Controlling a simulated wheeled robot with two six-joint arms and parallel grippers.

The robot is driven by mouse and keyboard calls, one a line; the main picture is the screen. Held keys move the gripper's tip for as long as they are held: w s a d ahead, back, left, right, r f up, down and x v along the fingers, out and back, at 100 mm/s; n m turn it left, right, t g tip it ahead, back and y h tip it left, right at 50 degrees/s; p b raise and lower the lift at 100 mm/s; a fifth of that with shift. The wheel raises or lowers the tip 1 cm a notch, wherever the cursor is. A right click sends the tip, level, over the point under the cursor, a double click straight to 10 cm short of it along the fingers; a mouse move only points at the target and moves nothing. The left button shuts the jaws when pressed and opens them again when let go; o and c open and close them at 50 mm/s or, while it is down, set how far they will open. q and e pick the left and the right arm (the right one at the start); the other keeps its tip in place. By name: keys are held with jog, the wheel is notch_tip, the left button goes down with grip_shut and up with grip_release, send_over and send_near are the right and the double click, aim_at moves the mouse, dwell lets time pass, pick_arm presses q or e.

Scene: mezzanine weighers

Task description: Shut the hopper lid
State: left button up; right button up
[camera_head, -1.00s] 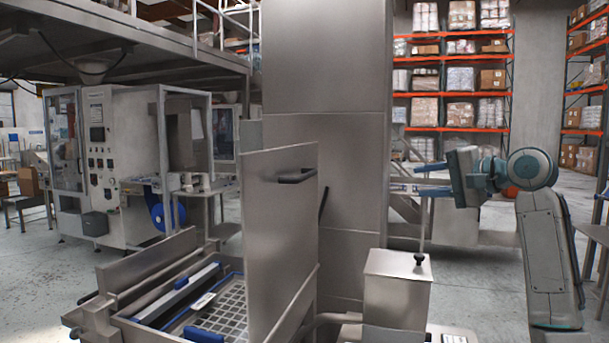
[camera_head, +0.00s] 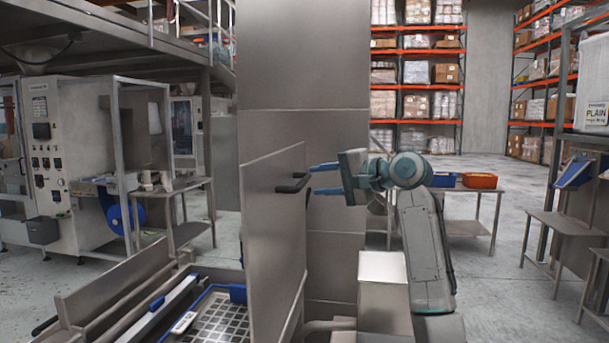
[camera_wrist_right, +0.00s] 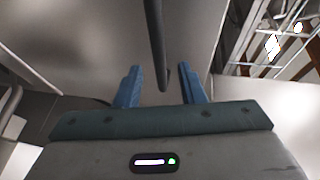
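The hopper lid (camera_head: 272,235) is a flat steel panel standing upright, open, on the right side of the hopper (camera_head: 110,290). A dark bar handle (camera_head: 292,184) sits near its upper right edge. My right gripper (camera_head: 311,179) is open just right of the handle, its blue fingers pointing left at it. In the right wrist view, the dark handle (camera_wrist_right: 156,40) comes down from the top, its lower end between the two spread fingers (camera_wrist_right: 161,86). I cannot tell if they touch it. My left gripper is not in view.
A blue-edged tray with a grid (camera_head: 222,322) lies in the hopper. A tall steel column (camera_head: 304,75) stands behind the lid. A steel box (camera_head: 383,285) stands at the right, partly behind my right arm. Tables (camera_head: 475,215) and open floor are farther right.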

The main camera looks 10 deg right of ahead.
aim_at(307, 181)
jog(key=p+x, duration=0.1)
jog(key=x, duration=0.3)
jog(key=shift+w+a, duration=0.3)
jog(key=shift+w+a+f, duration=0.15)
jog(key=shift+a+f, duration=0.05)
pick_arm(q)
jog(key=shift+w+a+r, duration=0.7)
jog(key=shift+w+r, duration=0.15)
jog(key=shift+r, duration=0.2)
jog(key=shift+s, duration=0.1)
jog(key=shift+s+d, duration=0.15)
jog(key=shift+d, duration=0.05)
pick_arm(e)
grip_shut()
